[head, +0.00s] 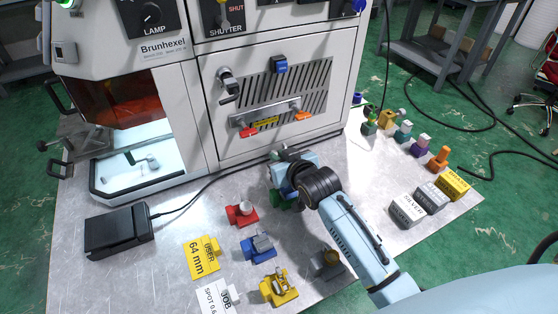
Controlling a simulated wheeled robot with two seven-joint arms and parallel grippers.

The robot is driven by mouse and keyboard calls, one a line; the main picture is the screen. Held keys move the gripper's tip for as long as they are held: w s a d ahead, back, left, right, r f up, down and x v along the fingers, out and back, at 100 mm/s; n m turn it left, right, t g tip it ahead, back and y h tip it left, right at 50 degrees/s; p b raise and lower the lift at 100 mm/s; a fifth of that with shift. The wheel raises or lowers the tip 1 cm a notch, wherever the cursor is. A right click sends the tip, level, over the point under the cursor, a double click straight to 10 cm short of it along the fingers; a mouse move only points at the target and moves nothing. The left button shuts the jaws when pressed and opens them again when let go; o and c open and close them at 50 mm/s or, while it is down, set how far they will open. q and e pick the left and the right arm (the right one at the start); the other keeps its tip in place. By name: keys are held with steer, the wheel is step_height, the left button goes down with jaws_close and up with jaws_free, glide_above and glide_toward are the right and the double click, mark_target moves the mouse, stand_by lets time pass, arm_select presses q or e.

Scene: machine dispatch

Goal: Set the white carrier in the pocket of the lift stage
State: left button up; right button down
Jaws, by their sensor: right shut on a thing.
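My right gripper (285,177) is over the middle of the metal table, in front of the machine. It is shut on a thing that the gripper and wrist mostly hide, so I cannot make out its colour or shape. Dark green parts (287,205) show just below the gripper; I cannot tell if they are held or stand on the table. I cannot pick out the white carrier for sure. The lift stage is not clear either; a small pale fixture (148,162) sits on the bright floor of the machine's open chamber. My left gripper is out of view.
Red (241,215), blue (258,248) and yellow (279,289) carriers stand left of my right arm, a dark one (327,264) close beside it. A black box (118,231) is at left. Several coloured pieces and labelled blocks (420,207) stand at right.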

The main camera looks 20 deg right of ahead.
steer(key=c, duration=1.4)
jaws_free()
steer(key=shift+a+f, duration=0.15)
steer(key=shift+f, duration=0.05)
